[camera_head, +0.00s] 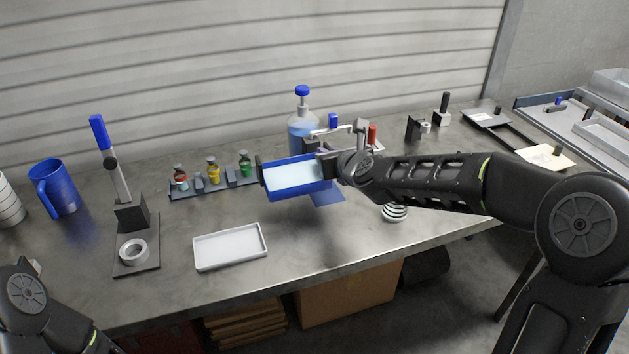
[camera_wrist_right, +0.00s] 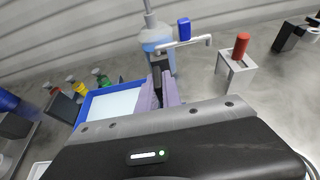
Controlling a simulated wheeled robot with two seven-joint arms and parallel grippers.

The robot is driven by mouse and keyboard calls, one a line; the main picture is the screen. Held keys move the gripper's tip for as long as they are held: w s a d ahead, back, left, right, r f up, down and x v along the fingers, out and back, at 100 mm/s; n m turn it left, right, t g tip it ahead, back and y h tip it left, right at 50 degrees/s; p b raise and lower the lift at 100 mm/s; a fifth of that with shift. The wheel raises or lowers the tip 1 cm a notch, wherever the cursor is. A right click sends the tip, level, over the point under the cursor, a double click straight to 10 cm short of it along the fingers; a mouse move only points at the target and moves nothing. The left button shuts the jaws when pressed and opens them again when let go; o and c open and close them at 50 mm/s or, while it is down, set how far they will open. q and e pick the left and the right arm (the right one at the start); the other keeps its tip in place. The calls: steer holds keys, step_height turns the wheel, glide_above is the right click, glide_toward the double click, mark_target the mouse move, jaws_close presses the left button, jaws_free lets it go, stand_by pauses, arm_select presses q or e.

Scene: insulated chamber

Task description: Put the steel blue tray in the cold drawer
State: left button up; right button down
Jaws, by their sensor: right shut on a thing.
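A blue tray with a pale, whitish inside (camera_head: 298,190) is held above the middle of the bench. My right gripper (camera_head: 326,166) is shut on its right end. In the wrist view the blue tray (camera_wrist_right: 83,112) sticks out to the left of the right gripper (camera_wrist_right: 158,92), which partly hides it. A dark block shows at the tray's left end in the head view. I cannot clearly make out a cold drawer; a blue-edged, tray-like unit (camera_head: 527,101) stands at the far right. Only part of my left arm shows at the lower left, and its gripper is not visible.
Behind the tray stand a blue-capped bottle (camera_head: 302,130) and a rack of small bottles (camera_head: 205,188). A white tray (camera_head: 230,247), a lever stand (camera_head: 133,215) and a blue mug (camera_head: 55,188) are to the left. A striped round item (camera_head: 395,212) lies below my right arm.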

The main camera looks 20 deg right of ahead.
steer(key=shift+f, duration=1.45)
steer(key=shift+f, duration=1.9)
steer(key=shift+f+b, duration=0.1)
steer(key=shift+b, duration=0.25)
steer(key=c, duration=1.5)
jaws_free()
